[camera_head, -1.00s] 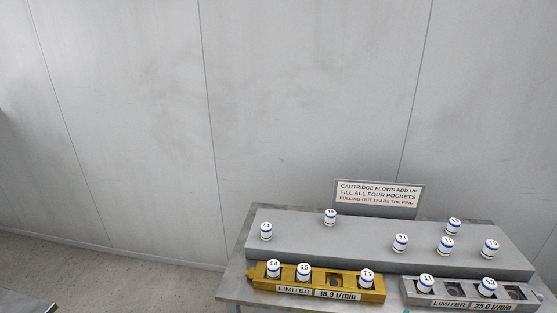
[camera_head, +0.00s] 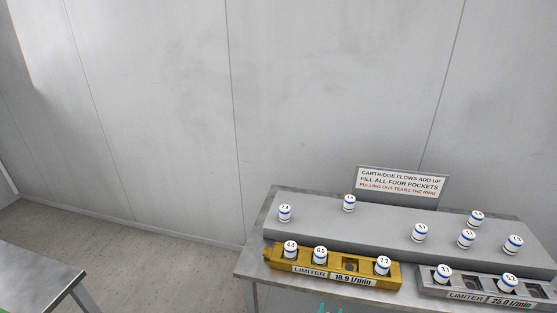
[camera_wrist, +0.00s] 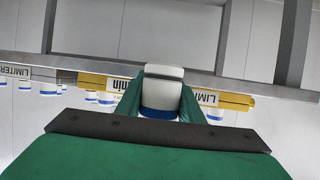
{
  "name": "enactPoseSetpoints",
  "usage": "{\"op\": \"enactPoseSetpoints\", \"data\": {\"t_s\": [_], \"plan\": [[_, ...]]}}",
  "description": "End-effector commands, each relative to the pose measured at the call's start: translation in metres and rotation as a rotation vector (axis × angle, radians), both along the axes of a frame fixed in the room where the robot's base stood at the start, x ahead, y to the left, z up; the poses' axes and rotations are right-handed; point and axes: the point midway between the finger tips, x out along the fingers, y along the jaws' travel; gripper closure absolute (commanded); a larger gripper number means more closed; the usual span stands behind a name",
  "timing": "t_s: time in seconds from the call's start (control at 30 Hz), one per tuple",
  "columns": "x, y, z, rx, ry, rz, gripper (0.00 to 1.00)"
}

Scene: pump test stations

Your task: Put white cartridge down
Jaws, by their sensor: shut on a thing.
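My gripper (camera_wrist: 160,104) is shut on a white cartridge (camera_wrist: 163,86) with a blue band, in the middle of the wrist view. Teal tips at the bottom edge of the head view seem to be part of my gripper (camera_head: 329,308). The held cartridge cannot be made out there. The yellow limiter block (camera_head: 333,276) reads 18.9 l/min and holds three cartridges; its third pocket from the left is empty. The silver limiter block (camera_head: 484,296) reads 25.0 l/min and holds two cartridges, with empty pockets beside them.
A grey raised shelf (camera_head: 330,222) behind the blocks carries several white cartridges, with bare room between them. A sign (camera_head: 402,186) stands behind it. The metal table (camera_head: 252,262) has a narrow free front strip. Another metal table (camera_head: 35,278) is at lower left.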

Motion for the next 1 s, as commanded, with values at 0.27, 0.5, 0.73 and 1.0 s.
{"op": "enactPoseSetpoints", "data": {"t_s": [0.27,0.5,0.73,1.0], "plan": [[-0.018,0.097,-0.102,0.000,0.007,0.207,0.92],[-0.046,0.145,-0.154,0.000,0.003,0.316,0.92],[-0.055,0.156,-0.167,0.000,-0.002,0.342,0.92],[-0.054,0.158,-0.167,-0.001,-0.002,0.347,0.92]]}}
